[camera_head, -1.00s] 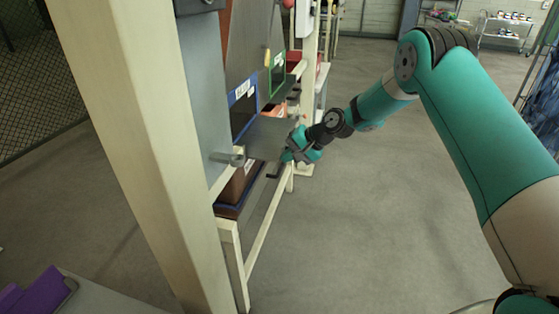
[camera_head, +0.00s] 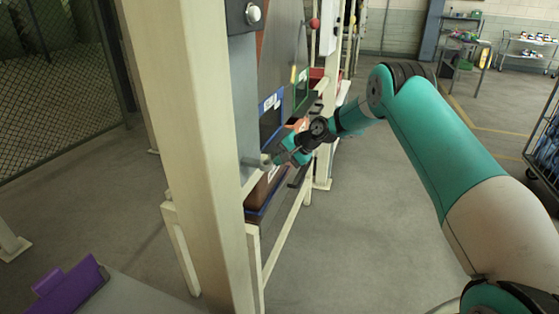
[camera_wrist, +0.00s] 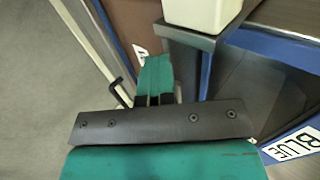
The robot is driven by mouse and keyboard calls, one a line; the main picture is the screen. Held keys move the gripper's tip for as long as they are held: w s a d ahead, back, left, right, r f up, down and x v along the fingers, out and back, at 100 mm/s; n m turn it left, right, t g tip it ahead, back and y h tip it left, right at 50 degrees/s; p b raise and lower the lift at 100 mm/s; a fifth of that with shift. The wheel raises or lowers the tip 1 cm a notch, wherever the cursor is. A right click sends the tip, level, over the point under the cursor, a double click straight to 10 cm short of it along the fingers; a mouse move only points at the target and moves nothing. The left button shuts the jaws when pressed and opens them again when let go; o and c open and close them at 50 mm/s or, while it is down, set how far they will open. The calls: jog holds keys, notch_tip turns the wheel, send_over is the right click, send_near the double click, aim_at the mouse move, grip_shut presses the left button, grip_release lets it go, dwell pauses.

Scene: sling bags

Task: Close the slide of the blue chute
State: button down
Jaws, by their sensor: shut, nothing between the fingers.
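The blue chute (camera_head: 270,104) has a blue frame, a white label and a dark opening, behind the cream post. In the wrist view its blue frame (camera_wrist: 282,40) is at the upper right, with a "BLUE" label (camera_wrist: 293,145) at the lower right. My gripper (camera_head: 280,157) is shut and empty, low in front of the chute and close to a short metal peg (camera_head: 256,162). In the wrist view its green fingertips (camera_wrist: 156,72) are left of a grey metal edge (camera_wrist: 190,36); contact is unclear. The slide plate cannot be made out clearly.
The cream post (camera_head: 185,130) stands close in front. A brown bin with a blue rim (camera_head: 262,192) sits under the chute, and the green chute (camera_head: 301,92) is just beyond. A purple item (camera_head: 68,284) lies at lower left.

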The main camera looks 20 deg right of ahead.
jog(key=shift+w+a+r, duration=0.15)
jog(key=shift+a, duration=0.05)
jog(key=s+d+r, duration=0.7)
jog(key=s+d, duration=0.1)
jog(key=d, duration=0.1)
jog(key=s+a+r+n+g+p, duration=0.45)
jog(key=s+a+r+n, duration=0.25)
jog(key=s+a+r, duration=0.9)
jog(key=s+a+r+n+h+p, duration=0.1)
jog(key=s+a+n, duration=0.1)
jog(key=s, duration=0.6)
jog(key=s+a+r+n+g+h+p, duration=0.1)
jog(key=s+a+r+n, duration=0.1)
jog(key=s, duration=0.6)
jog(key=s+a+r+n+p, duration=0.1)
jog(key=s+n, duration=0.3)
jog(key=s, duration=0.4)
jog(key=shift+a+r+g+h+p, duration=0.3)
jog(key=shift+a+g+h+p, duration=0.1)
jog(key=shift+a+p, duration=0.2)
